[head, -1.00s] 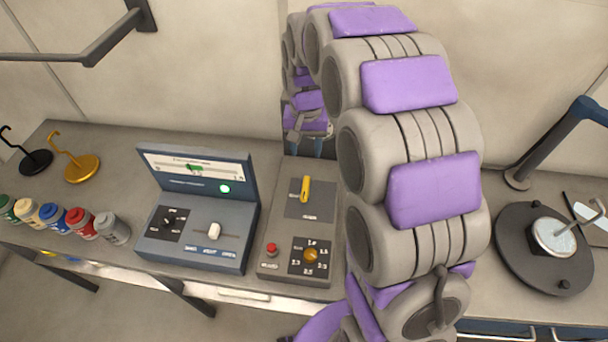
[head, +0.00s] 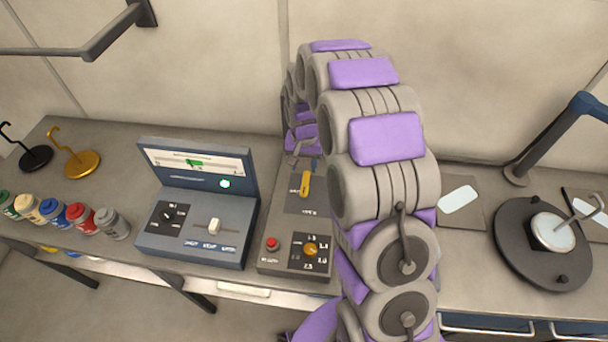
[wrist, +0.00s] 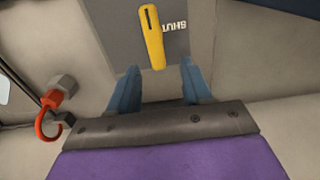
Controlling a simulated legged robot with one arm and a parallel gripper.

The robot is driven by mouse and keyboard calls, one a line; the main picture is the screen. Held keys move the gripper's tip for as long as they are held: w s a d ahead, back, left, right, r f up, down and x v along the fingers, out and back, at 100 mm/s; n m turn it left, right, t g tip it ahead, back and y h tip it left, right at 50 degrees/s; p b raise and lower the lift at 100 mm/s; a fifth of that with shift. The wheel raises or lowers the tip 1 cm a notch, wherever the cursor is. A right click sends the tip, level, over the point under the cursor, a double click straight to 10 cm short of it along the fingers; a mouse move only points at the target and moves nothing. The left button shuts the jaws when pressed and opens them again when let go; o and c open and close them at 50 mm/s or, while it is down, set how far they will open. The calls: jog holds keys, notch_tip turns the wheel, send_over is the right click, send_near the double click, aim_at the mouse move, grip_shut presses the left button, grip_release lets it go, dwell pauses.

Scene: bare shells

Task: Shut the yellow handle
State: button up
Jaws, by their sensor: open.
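The yellow handle (head: 305,184) stands on a dark plate on the grey control panel (head: 268,257), just left of my arm in the head view. In the wrist view the yellow handle (wrist: 152,38) lies just beyond my gripper (wrist: 160,76), between the lines of its two blue fingers. The fingers are apart with nothing between them. The word SHUT shows beside the handle on the plate. In the head view my arm hides the panel's right side, and the fingers are hard to make out.
A red button (head: 272,244) and an orange knob (head: 311,249) sit on the panel's near part. A blue-grey console (head: 196,238) stands to the left. A red hook (wrist: 50,101) shows left in the wrist view. A round black base (head: 520,265) stands at the right.

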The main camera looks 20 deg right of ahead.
aim_at(306, 177)
jog(key=f, duration=0.4)
jog(key=shift+d+f, duration=0.15)
jog(key=shift+d, duration=0.25)
jog(key=shift+f, duration=0.6)
jog(key=shift+a, duration=0.15)
jog(key=shift+a, duration=0.15)
jog(key=shift+c, duration=0.2)
grip_shut()
